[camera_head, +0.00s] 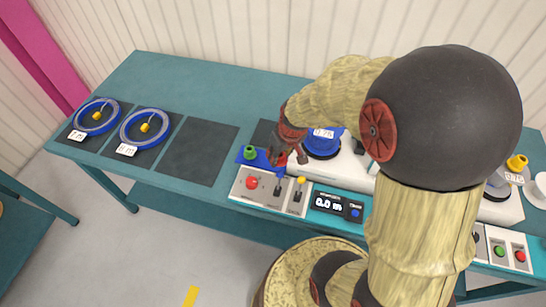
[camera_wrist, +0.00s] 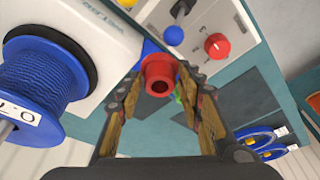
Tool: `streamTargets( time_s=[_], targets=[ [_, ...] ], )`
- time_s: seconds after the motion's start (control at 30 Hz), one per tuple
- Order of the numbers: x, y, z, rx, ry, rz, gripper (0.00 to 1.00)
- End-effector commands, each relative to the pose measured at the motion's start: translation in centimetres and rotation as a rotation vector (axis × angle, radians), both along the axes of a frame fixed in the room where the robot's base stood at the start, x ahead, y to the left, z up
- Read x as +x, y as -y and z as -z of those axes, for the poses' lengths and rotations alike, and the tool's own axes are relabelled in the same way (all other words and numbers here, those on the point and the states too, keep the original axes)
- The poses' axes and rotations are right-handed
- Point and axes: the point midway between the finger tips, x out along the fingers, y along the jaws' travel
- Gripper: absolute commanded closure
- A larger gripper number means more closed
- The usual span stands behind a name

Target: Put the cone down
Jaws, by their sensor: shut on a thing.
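A red cone (camera_wrist: 158,72) with a hole in its end sits between the fingertips of my gripper (camera_wrist: 162,88) in the wrist view. My gripper is shut on it. In the head view my gripper (camera_head: 287,158) is over the blue plate (camera_head: 263,160), behind the control panel; the cone is hard to make out there. A green cone (camera_head: 250,152) stands at the plate's left end. Only a sliver of green shows past the red cone in the wrist view. I cannot tell whether the red cone touches the plate.
A blue reel (camera_head: 322,145) stands right of my gripper. Two blue cable coils (camera_head: 97,117) (camera_head: 146,128) lie on dark mats; a third mat (camera_head: 198,150) is empty.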

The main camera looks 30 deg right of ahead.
Motion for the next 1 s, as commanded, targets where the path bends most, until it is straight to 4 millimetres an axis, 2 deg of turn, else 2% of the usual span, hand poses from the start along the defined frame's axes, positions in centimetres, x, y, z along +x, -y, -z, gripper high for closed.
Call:
streamTargets(
  time_s=[0.1,0.2,0.4,0.63,0.87,1.0],
  targets=[
    [2.5,0.7,1.6,0.001,-0.003,0.0,0.89],
    [3.8,1.0,3.7,0.001,-0.005,0.0,0.89],
    [5.9,1.6,6.0,0.001,-0.002,-0.001,0.89],
    [6.8,1.8,6.9,0.0,-0.001,0.0,0.89],
    [6.8,1.8,9.9,0.001,-0.002,0.0,0.89],
    [6.9,1.8,9.9,0.0,0.0,0.0,0.89]
  ],
)
